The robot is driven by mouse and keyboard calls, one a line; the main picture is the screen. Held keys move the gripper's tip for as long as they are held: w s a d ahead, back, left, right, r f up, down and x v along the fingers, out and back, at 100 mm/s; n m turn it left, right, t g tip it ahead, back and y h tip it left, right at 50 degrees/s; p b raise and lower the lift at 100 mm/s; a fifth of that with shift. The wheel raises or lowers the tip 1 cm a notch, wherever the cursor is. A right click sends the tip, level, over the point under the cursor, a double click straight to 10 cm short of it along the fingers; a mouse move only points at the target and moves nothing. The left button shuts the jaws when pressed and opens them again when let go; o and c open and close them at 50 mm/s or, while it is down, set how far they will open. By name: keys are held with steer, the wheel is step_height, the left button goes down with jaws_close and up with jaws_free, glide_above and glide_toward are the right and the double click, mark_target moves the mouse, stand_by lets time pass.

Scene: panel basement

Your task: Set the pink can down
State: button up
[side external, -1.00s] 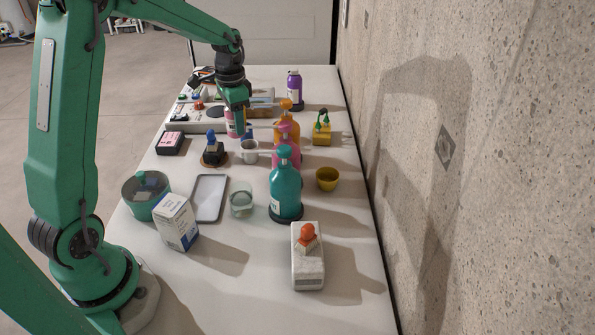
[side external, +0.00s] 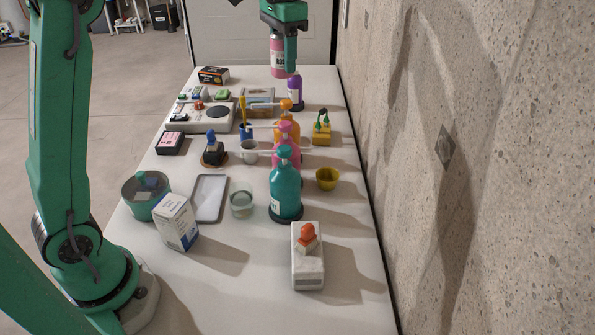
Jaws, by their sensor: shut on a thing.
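The pink can (side external: 279,58) is in my gripper (side external: 284,50) at the top of the side external view, near the far end of the table (side external: 260,260). My gripper is shut on it, and its fingers hide part of the can. The can looks upright and appears to be held above the table; its lower end shows just left of and above the purple bottle (side external: 295,90). I cannot tell its exact height or whether it is directly over the purple bottle.
Orange, pink and teal pump bottles (side external: 285,192) stand in a row at the middle right. A white device (side external: 202,117), a black-orange box (side external: 213,75) and a framed box (side external: 258,100) lie at the far left and centre. The concrete wall (side external: 480,150) borders the right. Bare table shows at the front.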

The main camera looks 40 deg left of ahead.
steer(key=shift+d, duration=0.1)
steer(key=s+d+f+n, duration=0.2)
steer(key=d+f+n, duration=0.1)
steer(key=d+f, duration=0.3)
step_height(320, 180, down, 2)
steer(key=shift+d+f, duration=0.25)
steer(key=shift+d, duration=0.15)
stand_by(0.4)
steer(key=s+a+r+n, duration=0.1)
steer(key=a+r+n, duration=0.1)
steer(key=a+n, duration=0.5)
steer(key=s+a+r+n, duration=0.1)
steer(key=a+r+n, duration=0.2)
steer(key=a+n, duration=0.4)
steer(key=a, duration=0.5)
steer(key=shift+s+n, duration=0.3)
steer(key=shift+n, duration=0.1)
step_height(320, 180, down, 24)
steer(key=shift+r, duration=0.15)
